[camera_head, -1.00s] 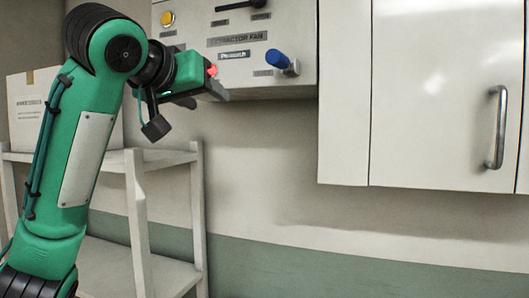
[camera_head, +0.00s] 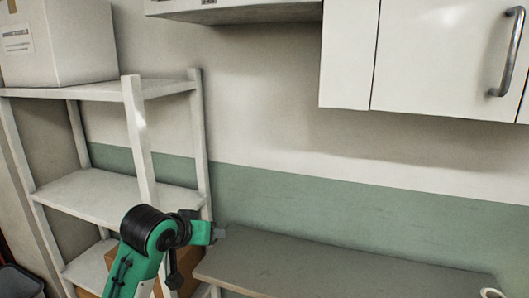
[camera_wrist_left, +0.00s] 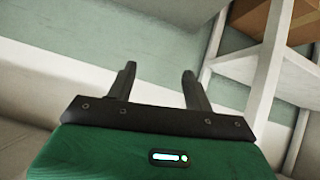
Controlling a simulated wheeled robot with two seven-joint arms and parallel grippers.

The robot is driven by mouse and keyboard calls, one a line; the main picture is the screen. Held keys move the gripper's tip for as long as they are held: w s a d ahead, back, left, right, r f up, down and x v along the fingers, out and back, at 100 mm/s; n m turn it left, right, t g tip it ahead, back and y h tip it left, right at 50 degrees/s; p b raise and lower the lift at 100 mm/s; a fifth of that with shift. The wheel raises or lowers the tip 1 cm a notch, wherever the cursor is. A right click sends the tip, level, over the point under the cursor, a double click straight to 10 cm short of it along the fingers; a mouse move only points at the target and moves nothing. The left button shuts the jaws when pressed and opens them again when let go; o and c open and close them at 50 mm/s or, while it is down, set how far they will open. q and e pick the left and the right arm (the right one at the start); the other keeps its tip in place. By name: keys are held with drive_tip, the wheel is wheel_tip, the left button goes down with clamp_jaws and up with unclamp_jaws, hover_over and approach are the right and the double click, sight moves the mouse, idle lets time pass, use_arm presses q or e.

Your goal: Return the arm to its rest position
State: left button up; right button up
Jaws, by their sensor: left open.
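My left arm is green and comes in at the bottom of the head view. Its gripper (camera_head: 221,233) is low, near the left end of the grey counter and in front of the white shelf unit. In the left wrist view the two dark fingers (camera_wrist_left: 160,82) stand apart with nothing between them, so the gripper is open and empty. The right gripper shows in neither view.
A white shelf unit (camera_head: 136,125) stands at the left with a white box (camera_head: 62,42) on top. A grey counter (camera_head: 300,265) runs along the wall, largely clear, with a roll (camera_head: 491,293) at its right end. A wall cabinet (camera_head: 440,60) hangs above.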

use_arm(q)
drive_tip(key=s+a+f+g, duration=0.2)
drive_tip(key=s+f, duration=0.5)
drive_tip(key=f, duration=0.7)
drive_tip(key=s+a+f+g+y, duration=0.1)
drive_tip(key=s+a+f, duration=0.1)
drive_tip(key=s+f, duration=0.55)
drive_tip(key=s+a+f+g+y, duration=0.1)
drive_tip(key=s+a+f+g, duration=0.2)
drive_tip(key=s, duration=0.8)
drive_tip(key=s+a+f+y, duration=0.2)
drive_tip(key=s+f, duration=0.5)
drive_tip(key=s, duration=0.3)
wheel_tip(320, 180, down, 30)
drive_tip(key=g, duration=0.2)
drive_tip(key=s+a+f, duration=0.1)
drive_tip(key=s+f, duration=0.9)
drive_tip(key=s+a+f, duration=0.2)
drive_tip(key=s+f, duration=0.8)
drive_tip(key=shift+a+f+g, duration=0.25)
drive_tip(key=shift+f+g, duration=0.1)
drive_tip(key=shift+g, duration=0.05)
